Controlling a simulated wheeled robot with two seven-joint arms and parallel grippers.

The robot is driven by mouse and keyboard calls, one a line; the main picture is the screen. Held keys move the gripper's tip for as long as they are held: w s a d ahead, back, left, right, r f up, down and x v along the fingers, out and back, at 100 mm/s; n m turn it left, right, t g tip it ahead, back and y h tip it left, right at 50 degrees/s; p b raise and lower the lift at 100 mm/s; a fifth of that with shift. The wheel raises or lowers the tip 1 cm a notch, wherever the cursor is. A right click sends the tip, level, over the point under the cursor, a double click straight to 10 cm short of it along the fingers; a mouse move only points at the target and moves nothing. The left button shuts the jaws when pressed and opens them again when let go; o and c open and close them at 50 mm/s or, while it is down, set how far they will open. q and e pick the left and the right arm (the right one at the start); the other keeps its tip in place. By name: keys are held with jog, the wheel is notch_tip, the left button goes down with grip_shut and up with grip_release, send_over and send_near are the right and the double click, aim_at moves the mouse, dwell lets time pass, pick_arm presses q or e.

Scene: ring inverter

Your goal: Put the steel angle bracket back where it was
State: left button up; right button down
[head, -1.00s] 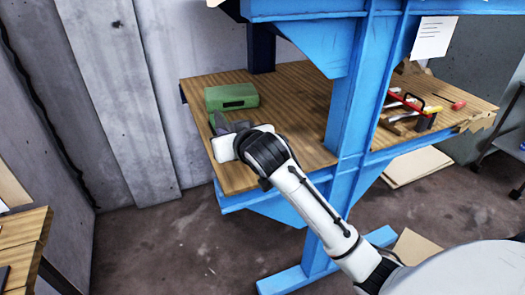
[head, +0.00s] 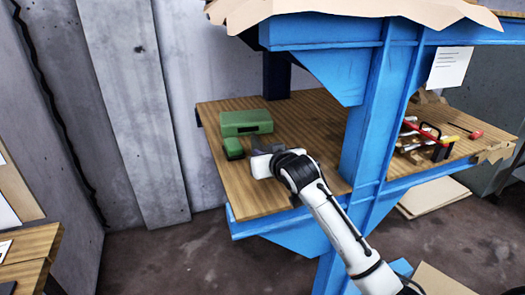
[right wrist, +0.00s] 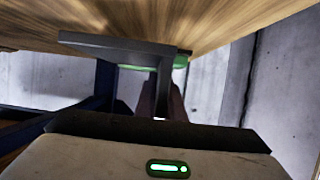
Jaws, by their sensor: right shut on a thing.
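The steel angle bracket (right wrist: 118,46) is a dark grey L-shaped piece in the right wrist view, with one leg spread flat across the picture near the wooden surface. My right gripper (right wrist: 163,100) is shut on it. In the head view the grey bracket (head: 268,148) shows only in part at the tip of my right gripper (head: 260,155), over the left part of the wooden shelf (head: 258,200). I cannot tell whether the bracket touches the shelf. My left gripper is not in view.
A green case (head: 246,122) stands behind the gripper, and a small green object (head: 233,148) lies just left of it. A blue post (head: 368,140) rises to the right of my arm. Tools, including a red-handled one (head: 420,130), lie beyond it. The shelf's front-left is clear.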

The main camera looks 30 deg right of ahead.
jog(key=shift+w+f, duration=0.1)
jog(key=shift+f, duration=1.5)
jog(key=c, duration=2.3)
grip_release()
jog(key=shift+f, duration=0.75)
jog(key=o, duration=0.5)
jog(key=shift+s+a+r, duration=0.1)
jog(key=shift+s+r, duration=0.05)
jog(key=shift+s, duration=0.1)
jog(key=shift+c, duration=0.2)
jog(key=v, duration=1.2)
